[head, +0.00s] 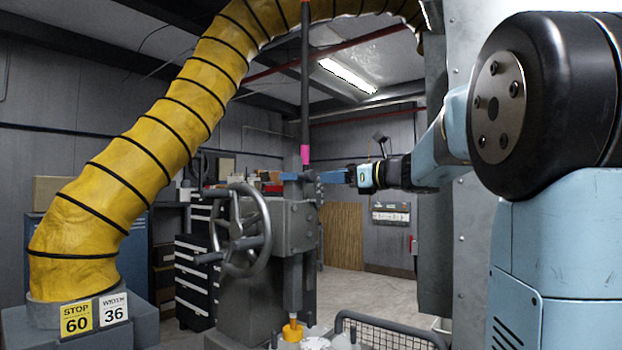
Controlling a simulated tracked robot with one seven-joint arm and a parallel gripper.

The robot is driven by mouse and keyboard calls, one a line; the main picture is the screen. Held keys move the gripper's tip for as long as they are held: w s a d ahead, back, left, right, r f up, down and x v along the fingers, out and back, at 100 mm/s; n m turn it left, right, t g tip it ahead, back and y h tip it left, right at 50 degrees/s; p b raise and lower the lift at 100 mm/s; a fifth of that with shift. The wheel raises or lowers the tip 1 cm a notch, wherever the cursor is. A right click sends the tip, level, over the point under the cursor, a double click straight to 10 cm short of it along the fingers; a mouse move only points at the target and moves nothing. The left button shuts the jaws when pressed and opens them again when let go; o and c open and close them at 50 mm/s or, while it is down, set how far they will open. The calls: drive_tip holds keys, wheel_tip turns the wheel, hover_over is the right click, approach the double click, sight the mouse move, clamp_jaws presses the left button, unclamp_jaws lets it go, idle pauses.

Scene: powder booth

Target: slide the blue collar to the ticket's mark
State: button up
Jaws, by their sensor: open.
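An upright dark rod (305,80) rises from the grey machine with the handwheel. A pink band (305,154) sits on the rod. Just below the band is the blue collar (312,176), around the rod; its outline is small and partly merges with my gripper. My gripper (325,177) reaches in from the right at collar height, its jaws open. I cannot tell whether the fingers touch the collar. The ticket is a yellow card (76,318) reading "STOP 60", beside a white card (113,309) that seems to read "WIDTH 36". No scale marks on the rod are readable.
A spoked handwheel (243,230) stands left of the rod on the grey machine (265,265). A thick yellow hose (150,150) arches over the left side. An orange part (292,331) and a wire-mesh basket (390,336) are low in front. Drawer cabinets (192,280) stand behind.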

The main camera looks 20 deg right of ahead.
sight(313, 177)
drive_tip(key=x, duration=0.7)
drive_tip(key=shift+w+a, duration=0.25)
drive_tip(key=shift+w, duration=0.1)
clamp_jaws()
